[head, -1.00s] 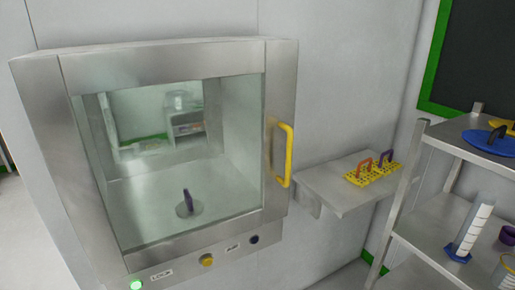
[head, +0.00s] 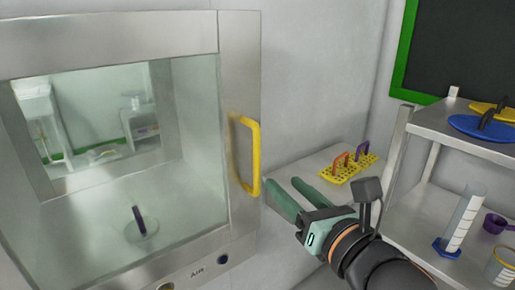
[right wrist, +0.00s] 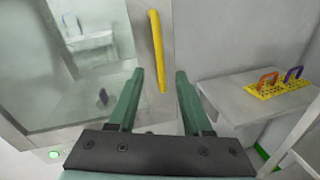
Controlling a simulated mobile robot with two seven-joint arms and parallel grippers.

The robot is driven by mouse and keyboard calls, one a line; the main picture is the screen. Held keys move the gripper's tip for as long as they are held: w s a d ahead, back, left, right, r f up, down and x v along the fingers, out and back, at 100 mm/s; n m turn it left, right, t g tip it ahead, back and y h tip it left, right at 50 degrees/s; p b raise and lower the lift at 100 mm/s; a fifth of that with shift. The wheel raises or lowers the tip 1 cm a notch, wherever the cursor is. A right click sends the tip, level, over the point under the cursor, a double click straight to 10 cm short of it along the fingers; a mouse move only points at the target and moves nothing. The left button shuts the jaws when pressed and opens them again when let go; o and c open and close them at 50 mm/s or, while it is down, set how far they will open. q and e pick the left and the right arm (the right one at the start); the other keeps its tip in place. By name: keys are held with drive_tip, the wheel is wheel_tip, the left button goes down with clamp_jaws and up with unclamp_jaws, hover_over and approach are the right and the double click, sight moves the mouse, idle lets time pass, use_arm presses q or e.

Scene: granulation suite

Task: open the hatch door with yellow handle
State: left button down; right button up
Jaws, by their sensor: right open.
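The hatch door (head: 236,85) is a steel frame around a large glass pane, and it looks shut. Its yellow handle (head: 256,158) is a vertical bar on the right side of the frame. My right gripper (head: 287,190) is open and empty, just right of and below the handle's lower end, with its fingers pointing toward the door. In the right wrist view the handle (right wrist: 157,52) stands ahead of the two open green fingers (right wrist: 160,75), between them in the picture and apart from them. My left gripper is in neither view.
A wall shelf (head: 285,172) right of the hatch holds a yellow perforated rack (head: 345,173) with orange and purple handles. A shelving unit (head: 398,150) at the right holds a cylinder (head: 464,218) and blue and yellow discs. A purple-handled item (head: 138,220) stands inside the hatch.

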sight(258, 150)
drive_tip(key=w+a, duration=0.1)
drive_tip(key=w, duration=0.2)
drive_tip(key=w+a+r+n, duration=0.1)
drive_tip(key=w+a, duration=0.1)
drive_tip(key=w, duration=0.2)
drive_tip(key=w+a+r+n, duration=0.1)
drive_tip(key=w+a, duration=0.1)
drive_tip(key=w, duration=0.2)
drive_tip(key=shift+a, duration=0.15)
clamp_jaws()
idle(0.4)
drive_tip(key=shift+f, duration=0.1)
idle(0.9)
